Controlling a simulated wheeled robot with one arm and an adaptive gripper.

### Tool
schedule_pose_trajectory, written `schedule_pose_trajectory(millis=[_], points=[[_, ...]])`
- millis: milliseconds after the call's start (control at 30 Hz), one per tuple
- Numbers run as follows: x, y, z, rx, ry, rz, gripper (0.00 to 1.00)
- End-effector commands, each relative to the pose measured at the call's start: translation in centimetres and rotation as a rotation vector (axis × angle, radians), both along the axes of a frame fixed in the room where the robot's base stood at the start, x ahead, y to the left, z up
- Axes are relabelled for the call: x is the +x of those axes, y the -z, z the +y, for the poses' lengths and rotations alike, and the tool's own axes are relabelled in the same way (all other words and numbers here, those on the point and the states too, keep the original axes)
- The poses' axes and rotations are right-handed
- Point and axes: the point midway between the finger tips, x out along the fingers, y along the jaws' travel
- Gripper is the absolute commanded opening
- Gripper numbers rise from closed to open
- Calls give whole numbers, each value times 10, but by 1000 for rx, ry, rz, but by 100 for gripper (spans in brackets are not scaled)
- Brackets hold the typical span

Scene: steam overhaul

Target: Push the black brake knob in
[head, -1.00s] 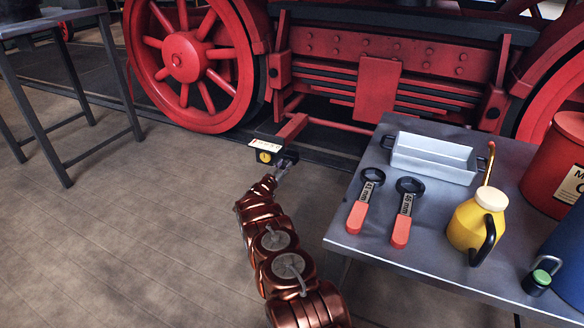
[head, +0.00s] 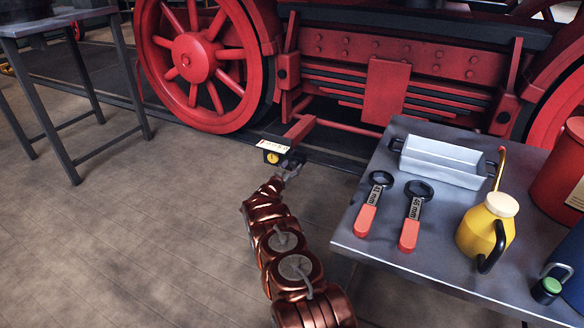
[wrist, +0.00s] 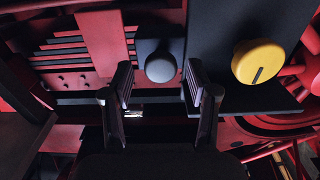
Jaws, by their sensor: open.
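A round knob (wrist: 160,67), grey-black with a light sheen, shows in the wrist view between the tips of my gripper (wrist: 160,84). The gripper is open, one finger on each side of the knob; I cannot tell whether they touch it. How far the knob stands out is not clear. A dark control box (head: 270,150) with a white label on top stands by the red engine frame in the head view. My gripper (head: 291,168) is at its right front, and hides the black knob there.
A yellow knob (wrist: 257,61) with a dark line sits right of my gripper, also on the box in the head view (head: 272,158). A grey table (head: 350,240) with two wrenches, a tray and an oil can stands to the right.

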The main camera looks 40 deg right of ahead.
Motion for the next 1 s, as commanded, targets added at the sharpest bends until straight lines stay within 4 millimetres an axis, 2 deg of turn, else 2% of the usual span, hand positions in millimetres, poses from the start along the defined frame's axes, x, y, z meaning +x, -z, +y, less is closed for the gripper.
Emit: schedule_pose_trajectory(millis=[367, 1000], points=[[-8, -1, 28, 0, -5, 0, 59], [-34, 0, 96, 1, -4, 0, 59]])
